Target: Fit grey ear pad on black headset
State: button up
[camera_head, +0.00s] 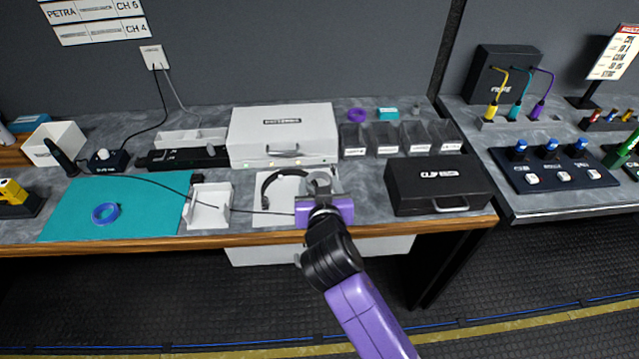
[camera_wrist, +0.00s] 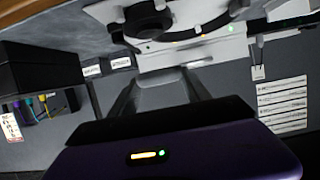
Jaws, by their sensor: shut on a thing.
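The black headset (camera_head: 268,186) lies on a white sheet (camera_head: 270,215) near the front of the left bench, its curved band to the left. The grey ear pad (camera_head: 319,177) shows as a ring at the headset's right end, just beyond my gripper (camera_head: 320,192). My gripper is shut on the ear pad. In the wrist view a dark round part of the headset (camera_wrist: 147,20) shows at the top, beyond my fingers (camera_wrist: 160,92). My arm hides part of the area, and I cannot tell whether pad and headset touch.
A white case (camera_head: 283,135) stands behind the headset. A black case (camera_head: 437,186) stands to the right and a white holder (camera_head: 208,205) to the left. A blue ring (camera_head: 105,213) lies on a teal mat (camera_head: 150,195). Clear bins (camera_head: 400,138) and a purple ring (camera_head: 357,115) are behind.

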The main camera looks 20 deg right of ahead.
jog(key=shift+f+b, duration=1.4)
jog(key=shift+f, duration=0.55)
jog(key=shift+f+b, duration=0.7)
jog(key=shift+b, duration=0.05)
dwell(0.7)
jog(key=shift+r, duration=0.4)
jog(key=shift+f+b, duration=0.35)
jog(key=shift+f, duration=0.2)
dwell(1.7)
jog(key=shift+r, duration=0.15)
jog(key=shift+r+p, duration=0.4)
dwell(1.4)
